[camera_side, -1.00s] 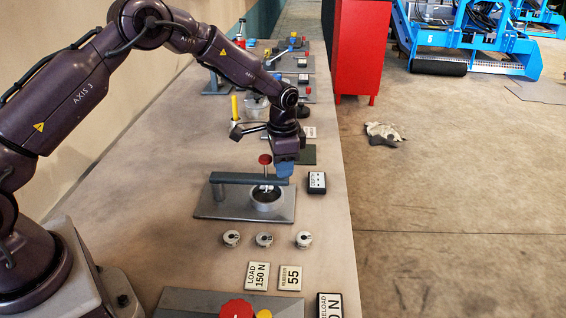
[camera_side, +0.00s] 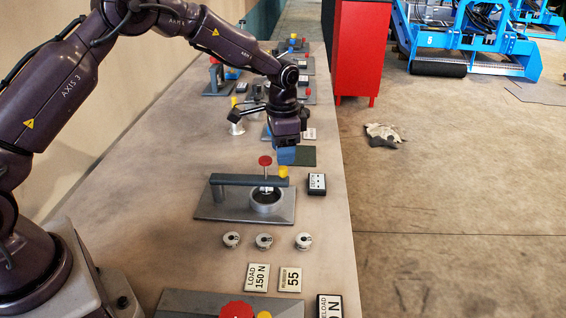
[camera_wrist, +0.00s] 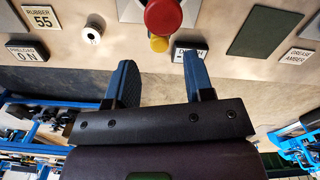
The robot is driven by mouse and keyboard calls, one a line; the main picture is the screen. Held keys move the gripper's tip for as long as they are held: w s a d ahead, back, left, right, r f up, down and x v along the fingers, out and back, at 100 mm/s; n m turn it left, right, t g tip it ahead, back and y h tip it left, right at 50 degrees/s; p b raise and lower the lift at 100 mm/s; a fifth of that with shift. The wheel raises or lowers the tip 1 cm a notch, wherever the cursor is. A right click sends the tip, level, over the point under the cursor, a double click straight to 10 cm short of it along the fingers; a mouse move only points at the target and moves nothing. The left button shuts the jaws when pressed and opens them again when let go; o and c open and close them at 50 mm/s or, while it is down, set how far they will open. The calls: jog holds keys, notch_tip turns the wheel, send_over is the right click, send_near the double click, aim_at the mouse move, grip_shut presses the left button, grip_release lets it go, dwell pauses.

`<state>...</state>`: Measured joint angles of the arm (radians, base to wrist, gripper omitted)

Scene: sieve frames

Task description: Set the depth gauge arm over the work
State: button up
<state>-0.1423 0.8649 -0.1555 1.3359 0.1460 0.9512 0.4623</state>
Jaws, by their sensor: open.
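The depth gauge arm (camera_side: 235,180), a dark horizontal bar, runs from a post at the left of its metal base plate (camera_side: 218,208) to above the round grey cup (camera_side: 267,208). A red knob (camera_side: 265,160) on a thin stem stands on the bar above the cup. A yellow knob (camera_side: 283,172) is at the bar's right end. My gripper (camera_side: 286,156) is open and empty, above and beyond the yellow knob. In the wrist view, the red knob (camera_wrist: 163,14) and yellow knob (camera_wrist: 159,44) show ahead, between my blue fingers (camera_wrist: 160,64); the bar is hidden.
The depth readout (camera_side: 317,183) stands right of the plate. Several round weights (camera_side: 264,241) lie in front, with a load placard (camera_side: 257,276) and a rubber placard (camera_side: 290,279). A dark green pad (camera_side: 303,156) lies beyond my gripper. The bench's right edge is close.

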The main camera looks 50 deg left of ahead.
notch_tip(320, 180, up, 8)
jog(key=shift+r, duration=0.15)
dwell(0.4)
jog(key=s+d+r+n+t, duration=0.1)
jog(key=s+r, duration=0.5)
jog(key=s, duration=0.9)
jog(key=s+d+r+n+t, duration=0.1)
jog(key=s+r+n+t, duration=0.3)
jog(key=s, duration=1.1)
notch_tip(320, 180, up, 3)
jog(key=shift+s+d+f+n+t, duration=0.15)
jog(key=shift+s+n+t, duration=0.15)
jog(key=shift+s+n, duration=0.1)
